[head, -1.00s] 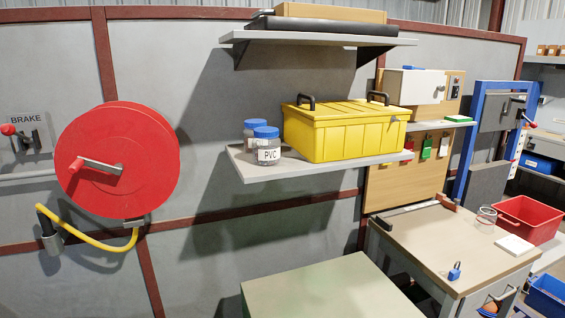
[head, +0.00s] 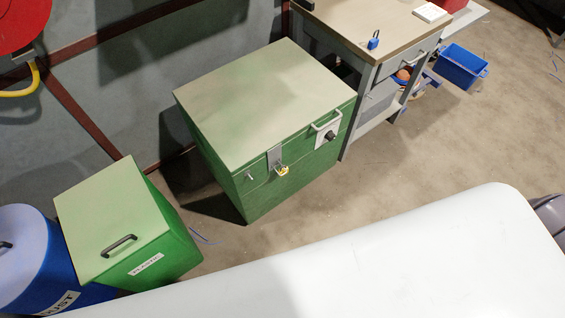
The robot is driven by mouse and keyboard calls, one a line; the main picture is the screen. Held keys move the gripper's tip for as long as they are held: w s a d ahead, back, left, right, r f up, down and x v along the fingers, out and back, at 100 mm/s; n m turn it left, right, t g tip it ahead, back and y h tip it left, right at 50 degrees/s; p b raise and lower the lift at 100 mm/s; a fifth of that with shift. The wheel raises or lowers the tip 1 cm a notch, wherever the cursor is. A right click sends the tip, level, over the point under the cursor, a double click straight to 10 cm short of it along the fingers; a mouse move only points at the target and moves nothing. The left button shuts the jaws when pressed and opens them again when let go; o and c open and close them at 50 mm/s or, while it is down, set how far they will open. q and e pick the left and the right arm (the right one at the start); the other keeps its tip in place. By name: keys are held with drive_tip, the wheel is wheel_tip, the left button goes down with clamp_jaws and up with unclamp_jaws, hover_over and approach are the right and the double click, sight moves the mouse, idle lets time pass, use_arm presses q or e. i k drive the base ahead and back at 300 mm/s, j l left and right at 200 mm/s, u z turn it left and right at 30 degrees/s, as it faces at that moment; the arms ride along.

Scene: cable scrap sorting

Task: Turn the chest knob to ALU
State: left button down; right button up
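The green chest (head: 265,90) stands closed on the floor in the middle of the head view. On its front face is a small dark knob (head: 330,135) on a white plate, below a metal handle (head: 326,122). The marks on the plate are too small to read, so the knob's setting cannot be told. A hasp with a brass-coloured padlock (head: 281,170) hangs on the front, left of the knob. Neither of my grippers is in view.
A green bin labelled PLASTIC (head: 118,215) and a blue drum labelled DUST (head: 25,255) stand left. A blue crate (head: 461,66) is farther right. Floor before the chest is clear.

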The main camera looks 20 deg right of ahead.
sight(330, 135)
drive_tip(key=z, duration=1.05)
